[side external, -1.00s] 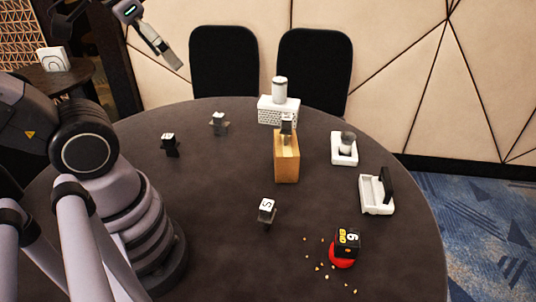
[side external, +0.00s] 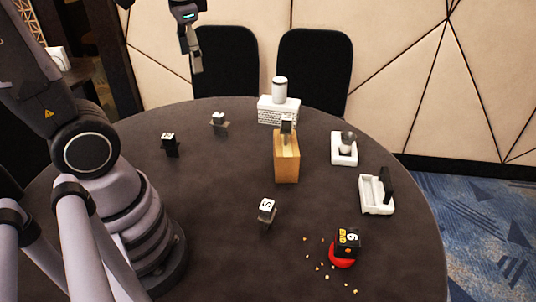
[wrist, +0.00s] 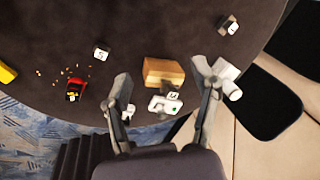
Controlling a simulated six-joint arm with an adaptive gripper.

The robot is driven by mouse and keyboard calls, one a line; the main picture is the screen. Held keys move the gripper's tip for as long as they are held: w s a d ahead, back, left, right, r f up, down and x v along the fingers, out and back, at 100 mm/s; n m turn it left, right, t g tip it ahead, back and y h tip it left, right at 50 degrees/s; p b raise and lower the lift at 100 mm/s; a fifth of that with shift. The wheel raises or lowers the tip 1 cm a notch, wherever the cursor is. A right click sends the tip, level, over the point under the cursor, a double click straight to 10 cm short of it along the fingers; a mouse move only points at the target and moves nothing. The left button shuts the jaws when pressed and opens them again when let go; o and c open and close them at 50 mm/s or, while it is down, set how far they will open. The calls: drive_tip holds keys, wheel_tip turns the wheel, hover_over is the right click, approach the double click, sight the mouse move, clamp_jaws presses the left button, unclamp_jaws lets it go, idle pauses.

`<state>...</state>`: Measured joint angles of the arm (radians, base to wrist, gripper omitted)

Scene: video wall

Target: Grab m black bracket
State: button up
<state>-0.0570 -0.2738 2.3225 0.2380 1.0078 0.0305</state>
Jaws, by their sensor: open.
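Several small black brackets with white lettered tops stand on the round dark table. One bracket (side external: 170,146) is at the left, another (side external: 219,124) is farther back. A third bracket, marked S (side external: 266,213), is near the middle front, and another (side external: 287,124) is at the top of a wooden block (side external: 286,160). The letters other than S are too small to read, so I cannot tell which is m. My gripper (side external: 197,66) is high above the back of the table, open and empty, apart from every bracket. In the wrist view its spread fingers (wrist: 163,78) flank the wooden block.
A white brick-patterned box (side external: 279,112) with a white cylinder stands behind the wooden block. Two white holders (side external: 344,150) (side external: 376,203) are at the right. A black cube (side external: 348,241) sits on a red piece (side external: 341,260) among crumbs.

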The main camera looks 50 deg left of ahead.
drive_tip(key=w+a+f+m+g+y, duration=0.2)
drive_tip(key=w+a+f+g, duration=0.3)
drive_tip(key=a+f, duration=0.15)
drive_tip(key=m+g+y, duration=0.6)
approach(174, 140)
drive_tip(key=x, duration=0.6)
drive_tip(key=shift+s+d+r, duration=0.1)
drive_tip(key=shift+d+r, duration=0.05)
drive_tip(key=shift+r, duration=0.05)
drive_tip(key=shift+x, duration=3)
drive_tip(key=shift+f, duration=0.1)
clamp_jaws()
